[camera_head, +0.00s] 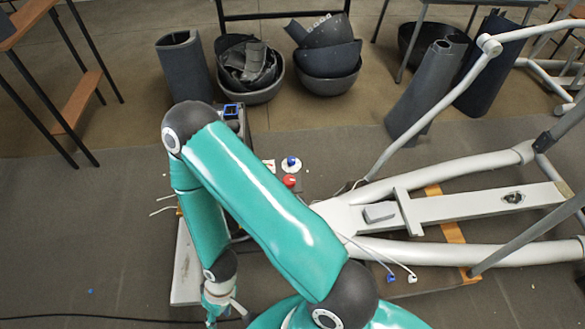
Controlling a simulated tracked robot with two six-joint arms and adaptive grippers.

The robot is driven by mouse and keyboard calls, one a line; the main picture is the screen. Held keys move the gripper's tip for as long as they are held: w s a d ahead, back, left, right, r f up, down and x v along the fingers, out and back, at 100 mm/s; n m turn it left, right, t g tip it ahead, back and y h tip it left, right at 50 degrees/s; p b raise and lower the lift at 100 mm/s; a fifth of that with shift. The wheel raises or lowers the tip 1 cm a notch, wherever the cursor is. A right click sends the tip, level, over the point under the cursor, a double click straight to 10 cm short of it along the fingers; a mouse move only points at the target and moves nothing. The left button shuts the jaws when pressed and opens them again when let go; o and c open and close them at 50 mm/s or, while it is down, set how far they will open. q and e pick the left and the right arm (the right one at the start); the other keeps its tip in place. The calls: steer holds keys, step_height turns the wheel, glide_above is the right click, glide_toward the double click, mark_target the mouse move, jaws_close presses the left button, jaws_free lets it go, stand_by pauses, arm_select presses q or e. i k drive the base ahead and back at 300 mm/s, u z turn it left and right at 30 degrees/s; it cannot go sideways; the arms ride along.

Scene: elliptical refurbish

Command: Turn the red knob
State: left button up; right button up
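The small red knob (289,181) shows near the middle of the camera_head view, just beyond the upper edge of my teal arm. It sits on or beside the dark unit at the near end of the grey elliptical frame (440,208); the arm hides part of this area. A blue knob (291,162) on a white round base is just behind it. One teal arm, which I take as my left, rises from the bottom middle, bends, and drops at the left. Its wrist points down near the bottom edge, well away from the red knob.
A small box with a blue screen (231,111) stands behind the arm's elbow. Black bowls (327,65) and dark curved covers (184,65) stand at the back. White cables with blue plugs (390,278) lie at lower right. Grey mat (90,230) is mostly free at left.

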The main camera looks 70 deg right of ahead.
mark_target(290, 181)
steer(key=k, duration=0.5)
steer(key=u, duration=1.6)
steer(key=i, duration=0.1)
steer(key=z, duration=3.4)
steer(key=i, duration=0.8)
steer(key=u, duration=0.2)
steer(key=k, duration=0.95)
steer(key=z, duration=0.15)
steer(key=i, duration=0.9)
steer(key=u, duration=0.05)
